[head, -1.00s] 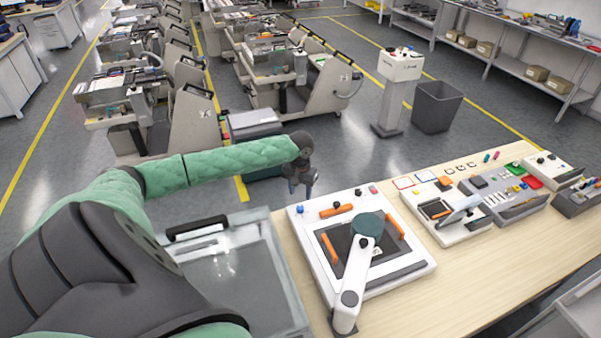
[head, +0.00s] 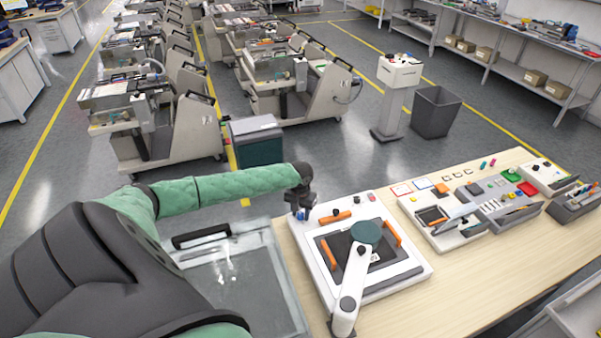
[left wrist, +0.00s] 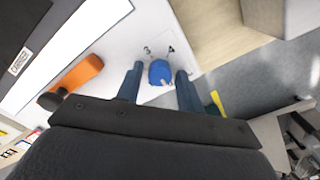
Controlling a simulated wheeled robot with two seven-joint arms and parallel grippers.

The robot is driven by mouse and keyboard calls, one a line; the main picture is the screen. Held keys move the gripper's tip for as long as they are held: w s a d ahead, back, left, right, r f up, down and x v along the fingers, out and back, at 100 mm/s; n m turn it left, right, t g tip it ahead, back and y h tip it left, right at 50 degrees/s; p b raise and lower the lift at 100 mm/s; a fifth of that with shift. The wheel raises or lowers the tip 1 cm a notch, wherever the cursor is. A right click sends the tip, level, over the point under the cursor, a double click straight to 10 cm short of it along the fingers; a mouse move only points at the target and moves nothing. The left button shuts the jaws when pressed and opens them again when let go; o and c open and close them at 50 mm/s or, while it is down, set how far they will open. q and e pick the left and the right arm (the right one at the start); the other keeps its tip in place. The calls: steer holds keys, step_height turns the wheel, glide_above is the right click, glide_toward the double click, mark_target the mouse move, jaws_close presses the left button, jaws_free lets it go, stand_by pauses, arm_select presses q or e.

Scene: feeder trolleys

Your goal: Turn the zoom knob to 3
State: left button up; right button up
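The blue knob (left wrist: 160,72) sits at a corner of the white device (head: 409,280), with small dark marks beside it and a pale pointer on its near edge. I cannot read which number it points at. My left gripper (head: 301,209) is over that corner, pointing down. In the left wrist view its two fingers (left wrist: 158,84) are open, one on each side of the blue knob, with visible gaps. In the head view the knob (head: 302,215) is mostly hidden by the gripper. My right gripper is not in view.
A clear-lidded box (head: 240,270) stands left. Bare wood tabletop (head: 460,275) lies right.

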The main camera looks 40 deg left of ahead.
arm_select(q)
steer(key=c, duration=0.7)
